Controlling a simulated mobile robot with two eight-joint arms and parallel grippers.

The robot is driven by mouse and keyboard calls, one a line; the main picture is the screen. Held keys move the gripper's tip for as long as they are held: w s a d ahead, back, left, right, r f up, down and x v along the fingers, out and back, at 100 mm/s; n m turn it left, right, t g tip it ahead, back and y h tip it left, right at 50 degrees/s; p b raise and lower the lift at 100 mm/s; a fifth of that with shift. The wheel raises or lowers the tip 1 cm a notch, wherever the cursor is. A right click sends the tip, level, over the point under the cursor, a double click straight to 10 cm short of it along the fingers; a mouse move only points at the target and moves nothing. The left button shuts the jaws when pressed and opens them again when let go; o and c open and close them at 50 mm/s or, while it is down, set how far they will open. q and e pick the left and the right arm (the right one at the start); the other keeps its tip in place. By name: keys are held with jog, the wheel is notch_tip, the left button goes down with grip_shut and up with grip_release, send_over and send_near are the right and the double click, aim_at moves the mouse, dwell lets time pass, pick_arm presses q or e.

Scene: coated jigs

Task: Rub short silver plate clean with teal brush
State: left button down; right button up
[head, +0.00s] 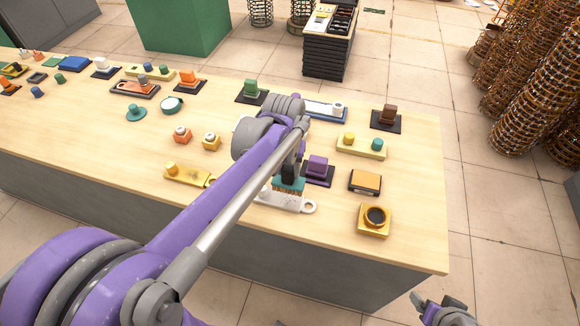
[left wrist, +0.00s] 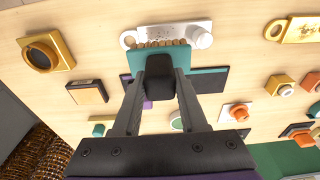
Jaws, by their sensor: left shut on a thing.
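The short silver plate (head: 272,198) lies near the table's front edge, with a ring at its right end. In the left wrist view the plate (left wrist: 174,33) lies at the top, with its ring at left and a round pale knob at right. My left gripper (left wrist: 160,78) is shut on the teal brush (left wrist: 205,82), bristles toward the plate. In the head view the brush (head: 291,184) is over the plate, its brown bristles at or just above the surface; contact is unclear. My left arm hides part of the plate. My right gripper (head: 446,312) is low at right, off the table.
A purple block (head: 317,166) on a dark base stands close behind the brush. A gold plate (head: 184,175) lies to the left.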

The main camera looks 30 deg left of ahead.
aim_at(289, 184)
jog(key=shift+a, duration=0.1)
pick_arm(q)
jog(key=shift+f+b, duration=1.85)
jog(key=shift+f, duration=1.15)
pick_arm(e)
jog(key=shift+s+f, duration=0.2)
jog(key=shift+f, duration=0.55)
jog(key=shift+s+f, duration=0.25)
jog(key=shift+f, duration=0.55)
jog(key=shift+s+f, duration=0.2)
jog(key=shift+f, duration=0.55)
pick_arm(q)
jog(key=shift+f+b, duration=0.4)
jog(key=shift+f, duration=0.15)
pick_arm(e)
jog(key=shift+s+f, duration=0.1)
jog(key=shift+f, duration=0.35)
pick_arm(q)
jog(key=shift+r, duration=0.1)
jog(key=shift+w+a+r, duration=0.1)
jog(key=shift+w+a, duration=0.05)
jog(key=shift+w, duration=0.45)
pick_arm(e)
jog(key=shift+r, duration=0.15)
pick_arm(q)
jog(key=shift+s, duration=0.1)
